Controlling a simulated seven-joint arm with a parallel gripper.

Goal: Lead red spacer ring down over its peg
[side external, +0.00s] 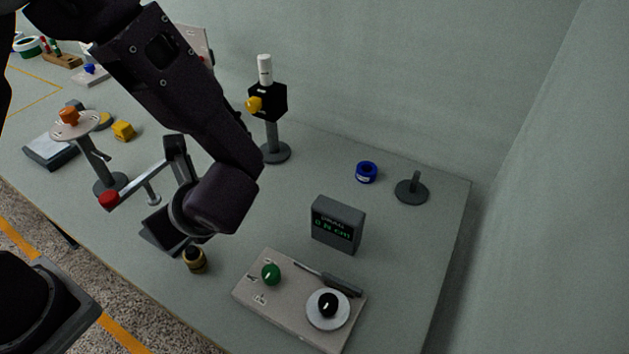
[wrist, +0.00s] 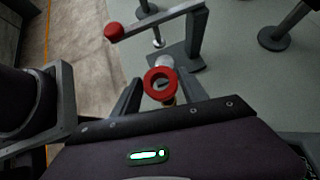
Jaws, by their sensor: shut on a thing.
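In the wrist view, the red spacer ring (wrist: 160,83) sits between the two fingers of my gripper (wrist: 160,90), which is shut on it. Its hole faces the camera. A pale round top (wrist: 165,61) shows just beyond the ring, beside a grey bracket; I cannot tell whether it is the peg, and no peg is seen through the ring. In the side view my gripper is mostly hidden behind my wrist, low over the table's front edge, and the ring is hidden there.
A crank arm with a red knob (side external: 108,199) reaches out close beside my gripper. A small brass-coloured bottle (side external: 194,260) stands near the front edge. To the right are a board with knobs (side external: 258,296), a display box (side external: 338,224), a blue ring (side external: 367,172) and a short-pegged base (side external: 411,192).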

